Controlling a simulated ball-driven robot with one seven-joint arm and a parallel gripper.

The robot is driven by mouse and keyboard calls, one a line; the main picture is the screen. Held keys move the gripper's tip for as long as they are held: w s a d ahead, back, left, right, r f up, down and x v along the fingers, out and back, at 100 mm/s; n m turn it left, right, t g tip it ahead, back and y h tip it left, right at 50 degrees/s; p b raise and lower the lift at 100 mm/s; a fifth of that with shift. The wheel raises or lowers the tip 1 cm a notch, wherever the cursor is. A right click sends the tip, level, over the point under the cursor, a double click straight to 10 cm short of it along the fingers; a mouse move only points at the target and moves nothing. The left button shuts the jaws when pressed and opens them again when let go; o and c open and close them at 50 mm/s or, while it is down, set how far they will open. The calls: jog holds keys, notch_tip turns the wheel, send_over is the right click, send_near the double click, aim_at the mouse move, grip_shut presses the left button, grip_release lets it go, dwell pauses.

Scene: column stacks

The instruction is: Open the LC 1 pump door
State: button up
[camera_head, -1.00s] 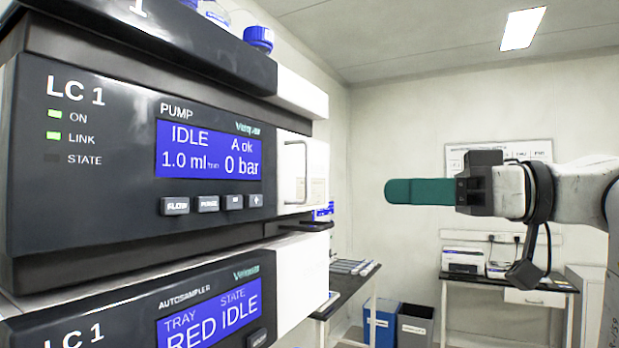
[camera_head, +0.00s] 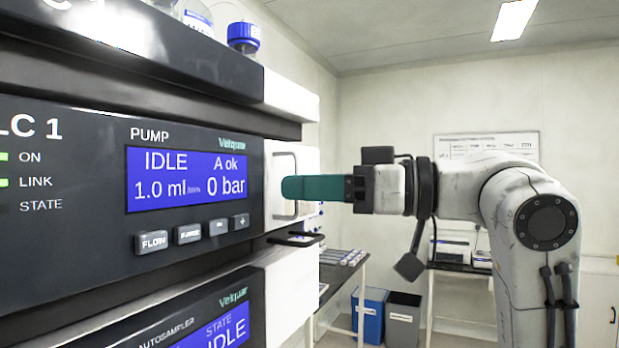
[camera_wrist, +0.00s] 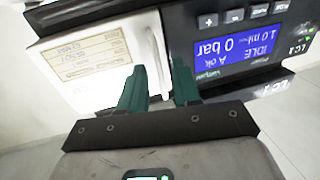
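The LC 1 pump (camera_head: 95,190) is a dark unit with a blue display. Its white door (camera_head: 275,165) is at the right end and looks shut, with a thin grey loop handle (camera_head: 296,210). The door, with a label, also shows in the wrist view (camera_wrist: 50,58). My gripper (camera_head: 287,188) has teal fingers and is at the handle in the head view, overlapping its middle. In the wrist view its two fingers (camera_wrist: 158,78) are apart, with the handle seemingly in line with the gap. Contact cannot be told.
The autosampler (camera_head: 200,320) sits below the pump, with a dark ledge (camera_head: 297,240) sticking out under the door. Bottles (camera_head: 243,36) stand on top. Behind are a side bench (camera_head: 340,258), blue bin (camera_head: 370,312) and grey bin (camera_head: 402,318). Room right of the door is open.

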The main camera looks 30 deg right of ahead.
jog(key=shift+c, duration=0.4)
grip_shut()
dwell(1.1)
